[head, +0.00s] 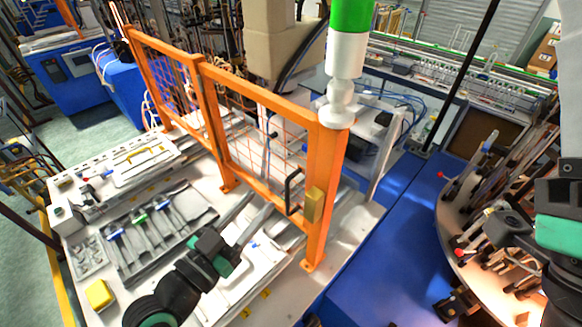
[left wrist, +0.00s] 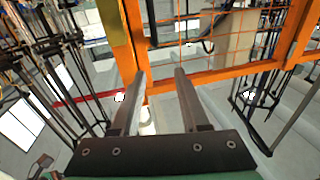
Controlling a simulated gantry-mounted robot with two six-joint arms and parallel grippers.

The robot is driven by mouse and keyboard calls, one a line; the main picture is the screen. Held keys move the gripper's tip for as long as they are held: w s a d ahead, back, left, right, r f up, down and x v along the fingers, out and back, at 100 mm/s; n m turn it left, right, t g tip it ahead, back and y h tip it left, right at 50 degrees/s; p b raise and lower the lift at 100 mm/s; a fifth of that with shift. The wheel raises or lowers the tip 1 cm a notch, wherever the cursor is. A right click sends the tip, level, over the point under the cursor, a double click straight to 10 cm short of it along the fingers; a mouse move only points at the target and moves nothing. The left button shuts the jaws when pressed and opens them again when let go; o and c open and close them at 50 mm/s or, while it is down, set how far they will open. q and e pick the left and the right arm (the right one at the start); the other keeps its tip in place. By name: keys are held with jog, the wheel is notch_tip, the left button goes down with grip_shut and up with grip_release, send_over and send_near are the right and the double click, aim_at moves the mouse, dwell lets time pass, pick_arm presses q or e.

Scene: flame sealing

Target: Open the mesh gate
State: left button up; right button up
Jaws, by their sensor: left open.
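The orange mesh gate (head: 262,98) stands upright on the white table, its handle side against the thick orange post (head: 325,175); it looks shut. A black bar handle (head: 291,192) is on its near side, beside a brass-coloured block (head: 314,205) on the post. My left gripper (head: 262,212) is open and empty, pointing up at the handle from the lower left, apparently short of it. In the left wrist view the open fingers (left wrist: 158,90) point at the gate's lower orange rail (left wrist: 215,76), with the handle (left wrist: 153,25) above and beyond them. My right gripper is unclear at the right edge.
A second orange mesh panel (head: 162,80) adjoins the gate at the left. A grey tray of tools (head: 190,200) and a yellow block (head: 100,294) lie on the table. A green-and-white signal light (head: 347,50) tops the post. A round rack (head: 470,200) stands right.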

pick_arm(q)
send_near(286, 190)
jog(key=x, duration=1)
jog(key=shift+w+d, duration=0.15)
jog(key=shift+w, duration=0.1)
grip_shut()
dwell(1.1)
